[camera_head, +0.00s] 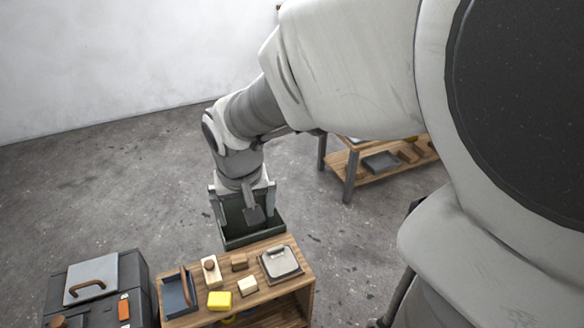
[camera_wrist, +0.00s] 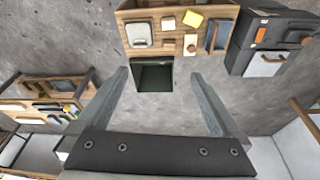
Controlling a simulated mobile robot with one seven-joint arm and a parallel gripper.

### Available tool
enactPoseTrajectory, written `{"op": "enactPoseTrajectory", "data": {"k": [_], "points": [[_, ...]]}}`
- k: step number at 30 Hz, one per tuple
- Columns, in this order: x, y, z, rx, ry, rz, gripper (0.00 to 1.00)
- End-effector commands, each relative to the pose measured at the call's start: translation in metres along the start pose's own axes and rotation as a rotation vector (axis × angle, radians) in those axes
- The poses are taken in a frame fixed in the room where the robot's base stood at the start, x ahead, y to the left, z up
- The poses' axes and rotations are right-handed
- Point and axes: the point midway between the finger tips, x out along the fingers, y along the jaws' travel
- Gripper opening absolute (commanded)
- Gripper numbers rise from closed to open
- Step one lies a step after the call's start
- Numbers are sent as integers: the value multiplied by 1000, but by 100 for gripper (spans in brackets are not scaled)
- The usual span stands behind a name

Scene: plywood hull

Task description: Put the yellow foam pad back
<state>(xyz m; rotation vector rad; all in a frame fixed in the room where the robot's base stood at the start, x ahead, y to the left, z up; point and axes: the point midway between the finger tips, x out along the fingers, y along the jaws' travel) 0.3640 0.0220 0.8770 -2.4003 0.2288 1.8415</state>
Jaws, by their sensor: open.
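The yellow foam pad (camera_head: 219,300) lies on top of a low wooden bench (camera_head: 262,288), near its front edge in the head view. It also shows in the wrist view (camera_wrist: 192,19), at the top right of centre. My gripper (camera_head: 243,198) is open and empty. It hangs above a dark green bin (camera_head: 252,238) behind the bench, apart from the pad. In the wrist view my two fingers (camera_wrist: 160,75) are spread wide, with nothing between them.
A dark cabinet (camera_head: 108,285) stands left. Another wooden bench (camera_head: 372,165) stands behind. Floor between is clear.

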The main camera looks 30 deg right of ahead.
Motion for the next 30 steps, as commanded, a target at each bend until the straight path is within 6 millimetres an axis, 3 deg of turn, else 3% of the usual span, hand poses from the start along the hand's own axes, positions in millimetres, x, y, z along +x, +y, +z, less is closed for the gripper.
{"op": "enactPoseTrajectory", "data": {"k": [1,3,12,19,30], "points": [[-32,3,1,-16,71,-19,100],[-50,11,12,-39,97,-24,100],[-104,37,63,-129,196,-57,100],[-116,44,84,-167,229,-72,100],[-117,44,85,-171,230,-74,100]]}}
